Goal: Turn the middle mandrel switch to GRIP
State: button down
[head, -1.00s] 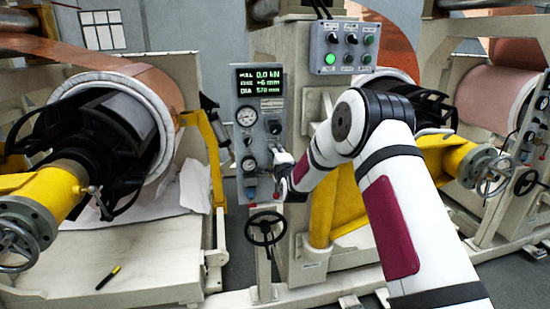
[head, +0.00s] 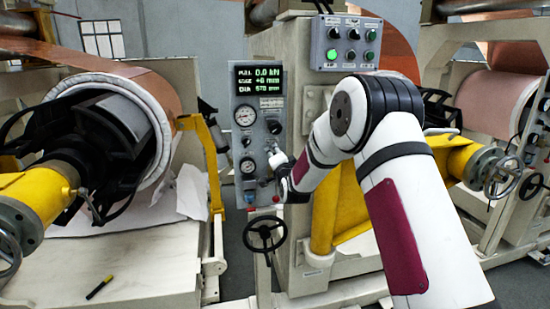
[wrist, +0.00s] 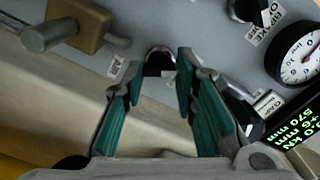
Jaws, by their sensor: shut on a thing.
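The grey control panel (head: 257,108) stands upright in the head view, with a lit display at its top and gauges, knobs and valves below. My gripper (head: 274,166) is at the panel's lower right part, in front of it. In the wrist view my gripper (wrist: 158,66) has its two teal-padded fingers around a dark round knob (wrist: 160,61) on the panel and is shut on it. The fingertips hide its sides. The small labels beside it are too blurred to read, so I cannot tell its setting.
A brass-coloured valve block (wrist: 78,22) with a rod stands out left of my fingers in the wrist view. A gauge (wrist: 298,50) and another black knob (wrist: 250,8) are at right. A handwheel (head: 265,234) sits below the panel; a yellow frame (head: 330,205) stands behind my arm.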

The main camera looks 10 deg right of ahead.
dwell(0.4)
jog(key=c, duration=1.3)
grip_release()
jog(key=shift+s, duration=0.1)
jog(key=s, duration=1.1)
jog(key=shift+s, duration=0.4)
